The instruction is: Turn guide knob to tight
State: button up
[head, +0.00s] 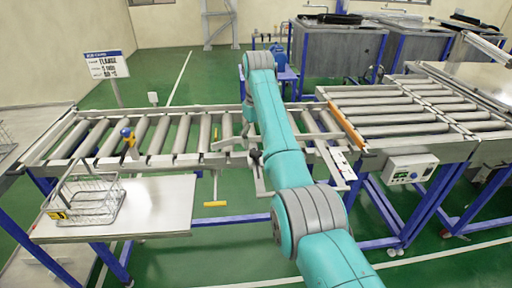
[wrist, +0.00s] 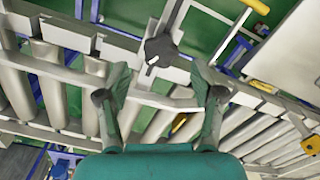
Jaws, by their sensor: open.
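The guide knob (wrist: 157,50) is dark grey with a white pointer mark, and sits on the rail of the roller conveyor (wrist: 45,75) in the wrist view. In the head view, a dark knob (head: 256,157) shows on the near rail, just left of my arm. My gripper (wrist: 160,97) is open and empty, its two fingers spread wide. In the wrist view the knob appears beyond the fingertips, between their lines and apart from them. In the head view my arm hides most of the gripper.
A side table (head: 160,205) with a wire basket (head: 88,200) stands at the front left. A yellow handle (head: 215,204) hangs below the near rail. A control box (head: 411,169) is at the right.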

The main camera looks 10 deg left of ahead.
aim_at(256, 151)
jog(key=shift+s+f, duration=0.1)
jog(key=shift+f, duration=1.8)
jog(key=shift+c, duration=0.3)
jog(key=c, duration=1.1)
